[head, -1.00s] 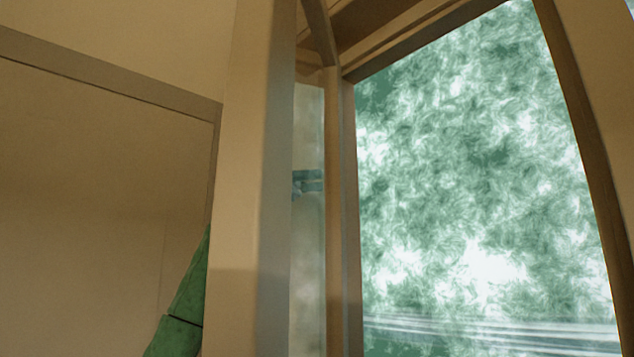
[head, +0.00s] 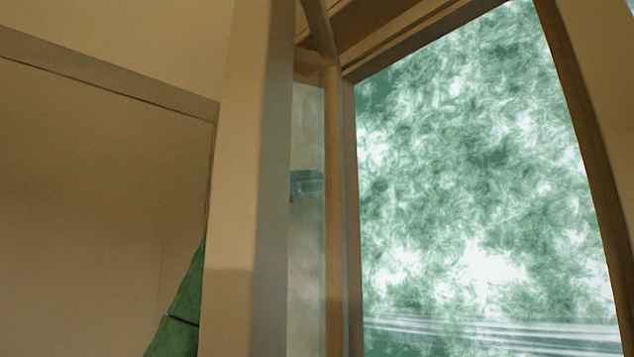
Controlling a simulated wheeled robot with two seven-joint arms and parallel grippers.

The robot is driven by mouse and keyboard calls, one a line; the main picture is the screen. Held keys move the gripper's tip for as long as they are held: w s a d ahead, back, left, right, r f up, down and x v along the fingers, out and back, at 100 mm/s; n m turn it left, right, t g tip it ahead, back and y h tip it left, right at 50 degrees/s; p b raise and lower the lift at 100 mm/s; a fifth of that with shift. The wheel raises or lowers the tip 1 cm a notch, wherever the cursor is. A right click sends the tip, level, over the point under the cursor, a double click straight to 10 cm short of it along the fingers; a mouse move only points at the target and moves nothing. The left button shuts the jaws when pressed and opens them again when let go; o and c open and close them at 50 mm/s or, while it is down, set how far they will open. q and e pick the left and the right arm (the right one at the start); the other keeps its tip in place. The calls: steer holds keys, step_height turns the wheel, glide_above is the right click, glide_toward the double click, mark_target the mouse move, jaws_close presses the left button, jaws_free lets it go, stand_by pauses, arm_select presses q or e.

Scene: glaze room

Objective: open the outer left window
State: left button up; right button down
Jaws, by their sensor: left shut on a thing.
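The window at the left (head: 308,260) shows as a narrow, hazy glass strip in a tan wooden frame, seen at a steep angle. My left gripper (head: 306,185) is a small teal shape at this glass, blurred as if seen through it. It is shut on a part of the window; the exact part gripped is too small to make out. My green left arm (head: 183,310) rises at the lower left and passes out of sight behind a broad upright post. My right gripper is out of view.
The broad tan post (head: 240,190) stands between my arm and the glass. A plain tan panel (head: 90,200) fills the left side. At the right, a large bright opening (head: 480,180) shows green foliage, with a curved wooden edge (head: 585,150) along its right side.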

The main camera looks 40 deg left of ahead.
arm_select(q)
steer(key=shift+s+a+r, duration=0.1)
steer(key=shift+r, duration=0.1)
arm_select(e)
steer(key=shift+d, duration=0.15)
arm_select(q)
steer(key=o, duration=1.4)
steer(key=shift+b+v, duration=1.4)
steer(key=shift+v, duration=2.6)
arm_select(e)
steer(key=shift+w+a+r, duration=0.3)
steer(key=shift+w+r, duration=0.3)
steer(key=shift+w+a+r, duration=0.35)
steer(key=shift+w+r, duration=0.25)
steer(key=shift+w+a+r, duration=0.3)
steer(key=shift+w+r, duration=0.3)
arm_select(q)
steer(key=shift+f, duration=0.15)
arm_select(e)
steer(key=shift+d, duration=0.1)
